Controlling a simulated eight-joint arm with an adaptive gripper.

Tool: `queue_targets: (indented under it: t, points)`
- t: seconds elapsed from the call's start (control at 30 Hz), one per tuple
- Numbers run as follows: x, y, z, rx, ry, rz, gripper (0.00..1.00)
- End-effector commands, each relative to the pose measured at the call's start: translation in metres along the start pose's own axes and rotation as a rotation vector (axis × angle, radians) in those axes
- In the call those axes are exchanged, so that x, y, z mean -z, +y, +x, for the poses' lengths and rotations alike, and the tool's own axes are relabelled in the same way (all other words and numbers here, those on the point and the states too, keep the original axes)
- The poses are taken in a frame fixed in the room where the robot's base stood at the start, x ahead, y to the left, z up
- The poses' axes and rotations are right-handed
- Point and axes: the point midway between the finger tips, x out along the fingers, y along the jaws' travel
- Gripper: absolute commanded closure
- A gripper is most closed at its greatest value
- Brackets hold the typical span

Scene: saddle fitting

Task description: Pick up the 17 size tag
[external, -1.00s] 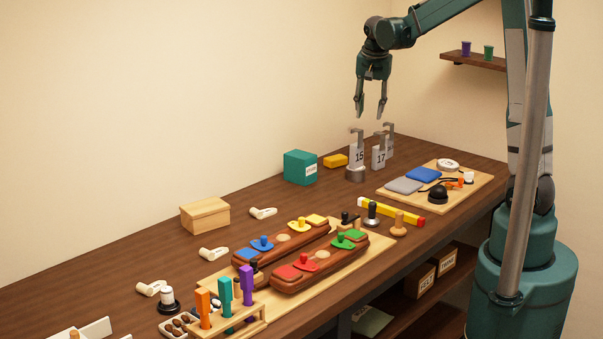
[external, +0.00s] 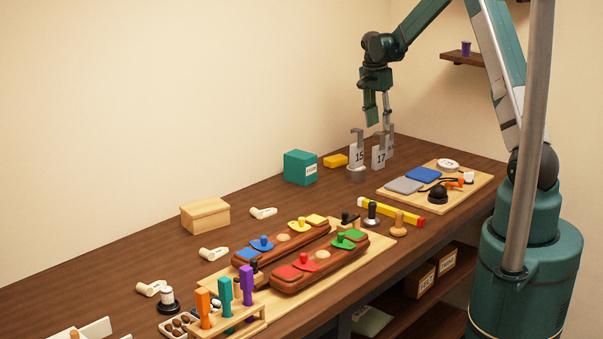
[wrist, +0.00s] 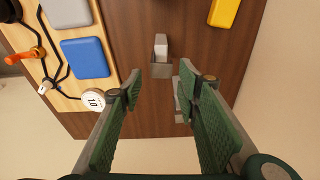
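The 17 size tag (external: 379,157) is an upright pale plate with a hooked top, in the group of tags at the back of the bench. In the wrist view a tag that appears to be the 17 tag (wrist: 161,52) is seen from above, just beyond the gap between my fingertips. My gripper (external: 378,117) is open and empty, above the tags with its fingers pointing down. It also shows open in the wrist view (wrist: 158,84). The 15 tag (external: 358,156) stands to the left. Another tag (external: 389,142) stands behind, its number hidden.
A board with a blue pad (external: 423,175) and grey pad (external: 404,186) lies right of the tags. A yellow block (external: 335,160) and teal box (external: 300,167) stand to the left. In the wrist view, my right finger partly covers another tag (wrist: 181,98).

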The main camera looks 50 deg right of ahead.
Motion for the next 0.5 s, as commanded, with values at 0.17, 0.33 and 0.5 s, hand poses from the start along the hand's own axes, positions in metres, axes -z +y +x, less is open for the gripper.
queue_targets:
  t: [0.17, 0.33, 0.5]
  points:
    - [-0.006, 0.0, 0.042, -0.001, 0.0, 0.002, 0.67]
    - [-0.009, 0.0, 0.062, 0.0, 0.0, 0.001, 0.67]
    - [-0.01, 0.0, 0.068, 0.0, 0.0, 0.001, 0.67]
